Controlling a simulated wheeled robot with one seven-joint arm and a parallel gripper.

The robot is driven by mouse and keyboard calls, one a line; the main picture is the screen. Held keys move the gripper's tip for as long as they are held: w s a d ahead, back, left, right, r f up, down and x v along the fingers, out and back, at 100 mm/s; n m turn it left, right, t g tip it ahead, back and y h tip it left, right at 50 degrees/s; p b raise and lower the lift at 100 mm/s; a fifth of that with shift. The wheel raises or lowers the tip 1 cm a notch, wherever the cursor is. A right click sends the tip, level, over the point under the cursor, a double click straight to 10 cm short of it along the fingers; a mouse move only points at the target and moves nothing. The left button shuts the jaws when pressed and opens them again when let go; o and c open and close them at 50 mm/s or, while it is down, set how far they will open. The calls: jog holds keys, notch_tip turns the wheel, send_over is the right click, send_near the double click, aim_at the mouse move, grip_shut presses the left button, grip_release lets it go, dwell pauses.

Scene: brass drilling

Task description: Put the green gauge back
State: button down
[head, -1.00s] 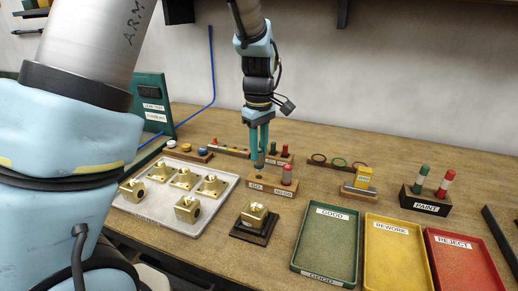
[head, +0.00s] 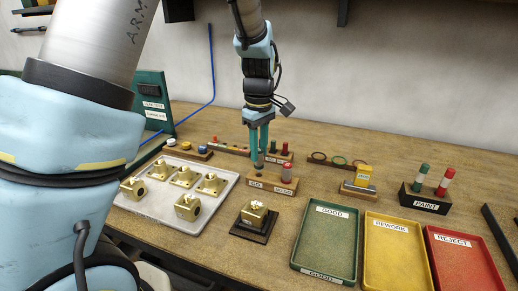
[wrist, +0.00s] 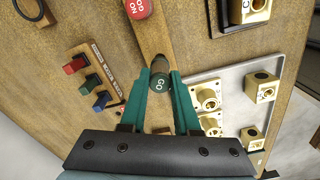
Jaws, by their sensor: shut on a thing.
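My gripper (head: 259,152) points down over the left, GO end of a wooden gauge block (head: 271,184) and is shut on the green gauge. The green gauge (wrist: 159,82) shows its round top marked GO between the fingertips in the wrist view. In the head view its grey lower part (head: 259,163) shows below the fingers, at the block. I cannot tell how far it is inside the hole. The red gauge (head: 287,172) stands upright in the NO GO end of the same block; it also shows in the wrist view (wrist: 138,8).
A tray of brass parts (head: 150,207) lies to the left, and a brass part on a dark fixture (head: 254,218) is in front. A rack with red and green pieces (head: 279,154) stands close behind. Green, yellow and red trays (head: 325,278) lie front right.

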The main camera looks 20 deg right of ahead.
jog(key=shift+f, duration=1.35)
dwell(2.4)
dwell(0.3)
jog(key=shift+c, duration=0.8)
grip_release()
jog(key=shift+r, duration=0.15)
jog(key=shift+r+p, duration=3.25)
jog(key=shift+r, duration=0.15)
